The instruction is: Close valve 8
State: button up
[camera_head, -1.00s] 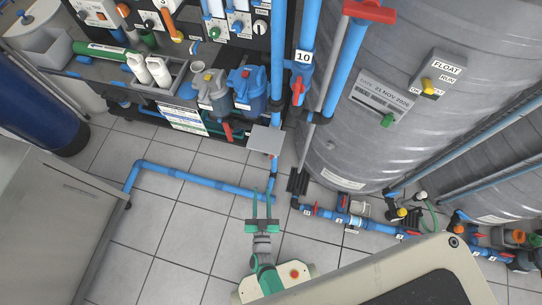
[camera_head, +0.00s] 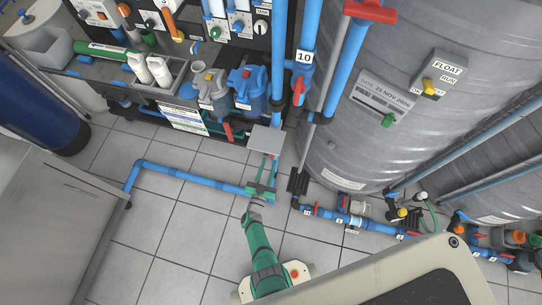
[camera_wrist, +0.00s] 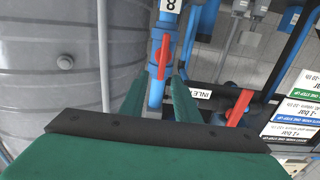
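Valve 8 shows in the wrist view as a red handle (camera_wrist: 163,56) on a blue pipe (camera_wrist: 155,92), with a white label 8 (camera_wrist: 169,5) above it. The handle lies roughly along the pipe. My gripper (camera_wrist: 158,88) is open, with one green finger on each side of the pipe, a little below the handle in the picture. I cannot tell whether the fingers touch anything. Valve 8 is not readable there.
A large grey tank (camera_head: 390,120) stands to the right. Another red handle (camera_wrist: 239,107) is right of the pipe in the wrist view. The pipe labelled 10 (camera_head: 303,57) has a red valve.

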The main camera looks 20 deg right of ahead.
aim_at(271, 156)
jog(key=shift+x, duration=2.5)
jog(key=shift+a, duration=0.1)
grip_shut()
